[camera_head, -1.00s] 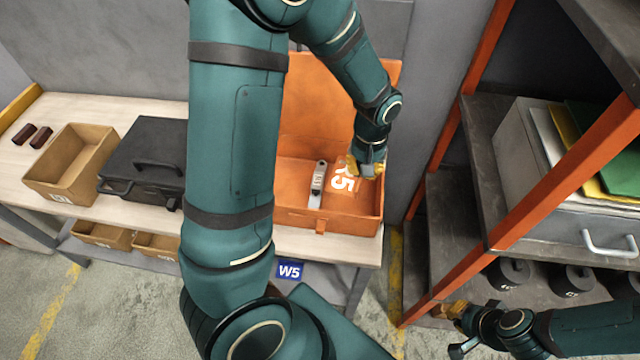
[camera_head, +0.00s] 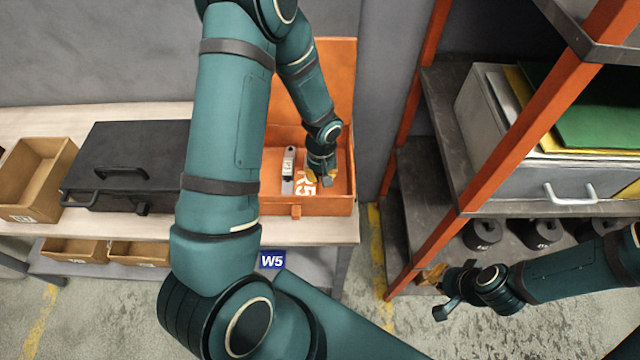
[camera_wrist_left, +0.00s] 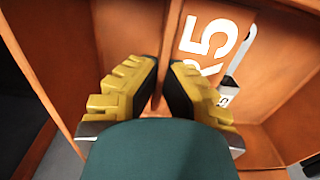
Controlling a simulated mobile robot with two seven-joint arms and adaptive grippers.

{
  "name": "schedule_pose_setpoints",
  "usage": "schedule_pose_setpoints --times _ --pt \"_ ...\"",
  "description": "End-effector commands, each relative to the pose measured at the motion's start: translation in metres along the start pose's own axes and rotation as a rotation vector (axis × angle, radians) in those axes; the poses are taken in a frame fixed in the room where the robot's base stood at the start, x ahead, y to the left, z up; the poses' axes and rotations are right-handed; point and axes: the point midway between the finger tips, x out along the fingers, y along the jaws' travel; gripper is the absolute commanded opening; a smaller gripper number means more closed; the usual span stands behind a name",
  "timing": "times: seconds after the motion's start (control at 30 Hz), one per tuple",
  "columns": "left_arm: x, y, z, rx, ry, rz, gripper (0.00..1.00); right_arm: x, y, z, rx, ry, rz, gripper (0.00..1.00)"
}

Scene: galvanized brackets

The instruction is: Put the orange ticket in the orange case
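The orange case (camera_head: 348,209) stands open on the bench, its lid (camera_head: 340,90) raised at the back. The orange ticket (camera_head: 305,185), marked with a white R5, is inside the case, near its right side; it also shows in the left wrist view (camera_wrist_left: 212,40). My left gripper (camera_head: 319,178) is down inside the case, right beside the ticket. In the left wrist view its yellow fingers (camera_wrist_left: 163,70) stand apart with a narrow gap, and the ticket's marking lies to their right. My right gripper (camera_head: 437,292) is open and empty beside the shelf post.
A silver tool (camera_head: 288,170) lies in the case, left of the ticket. A black case (camera_head: 125,165) and a tan bin (camera_head: 35,175) stand further left on the bench. An orange-framed shelf (camera_head: 480,185) with a grey drawer box stands at the right.

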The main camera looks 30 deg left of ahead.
Motion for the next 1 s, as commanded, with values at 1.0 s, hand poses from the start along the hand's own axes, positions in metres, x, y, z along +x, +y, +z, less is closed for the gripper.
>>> schedule_pose_setpoints --times 1.0 --pt "0.045 0.001 0.000 0.000 0.000 0.000 0.34 0.008 0.003 0.002 -0.001 -0.003 0.001 0.00"
